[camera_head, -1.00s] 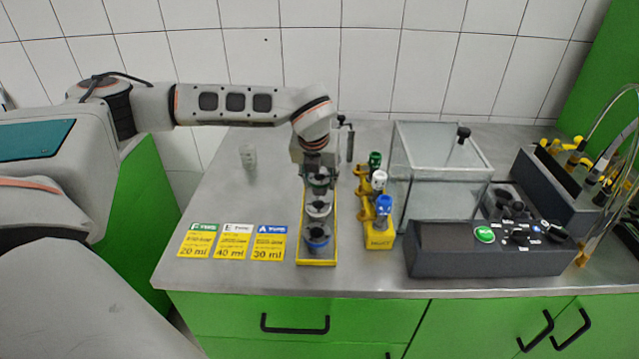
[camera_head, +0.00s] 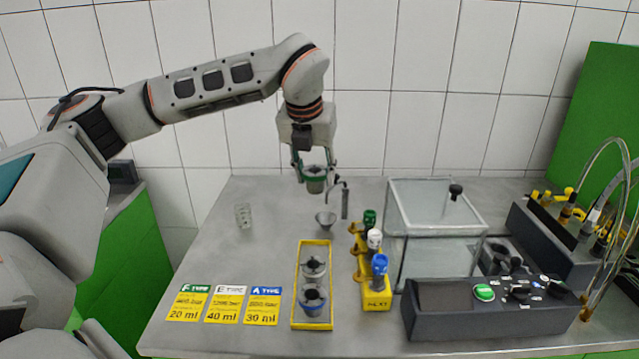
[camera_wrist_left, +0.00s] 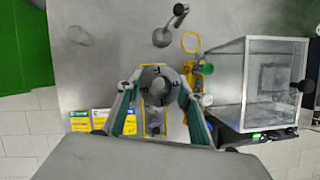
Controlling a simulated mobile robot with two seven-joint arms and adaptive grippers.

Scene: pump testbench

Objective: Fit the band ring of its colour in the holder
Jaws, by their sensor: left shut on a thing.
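My left gripper (camera_head: 314,178) is shut on a dark grey cup-like part with a green band (camera_head: 315,186) and holds it in the air behind the yellow tray (camera_head: 293,318). In the left wrist view the held part's grey ring-shaped top (camera_wrist_left: 160,69) shows dark F letters, between the fingers (camera_wrist_left: 155,98). Two similar parts stand in the tray, one with a white band (camera_head: 314,268) and one with a blue band (camera_head: 313,300). The yellow holder (camera_head: 376,300) to the right carries green (camera_head: 369,217), white (camera_head: 374,238) and blue (camera_head: 380,264) topped pieces. My right gripper is out of view.
A clear cup (camera_head: 243,216) is at the back left. Type cards (camera_head: 222,304) lie in front. A glass tank (camera_head: 435,230) and control box (camera_head: 490,312) are at the right.

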